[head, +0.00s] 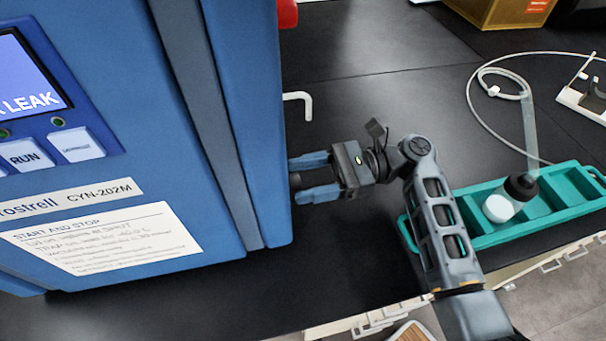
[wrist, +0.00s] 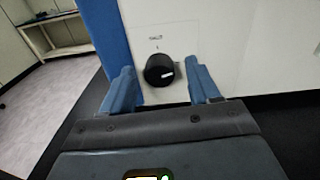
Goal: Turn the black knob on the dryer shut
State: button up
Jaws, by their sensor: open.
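The black knob (wrist: 160,70) shows in the wrist view on the dryer's white side panel (wrist: 205,35), with a pale mark on its face pointing right. A small printed label sits above it. My gripper (wrist: 162,88) is open, with one blue finger to each side of the knob in the picture; I cannot tell whether the fingers reach around it. In the head view my gripper (head: 308,177) points left at the side of the blue dryer (head: 225,110), its fingertips close to the cabinet's edge. The knob is hidden there.
A white bent spout (head: 298,104) sticks out of the dryer's side behind my gripper. A red part (head: 287,13) sits higher up. A teal tray (head: 555,210) holding a black-capped flask (head: 508,200) stands at right, near my arm. Black bench top lies clear between.

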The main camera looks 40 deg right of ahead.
jog(key=shift+w+a, duration=0.15)
jog(key=shift+a, duration=0.3)
jog(key=shift+c, duration=0.2)
jog(key=c, duration=1)
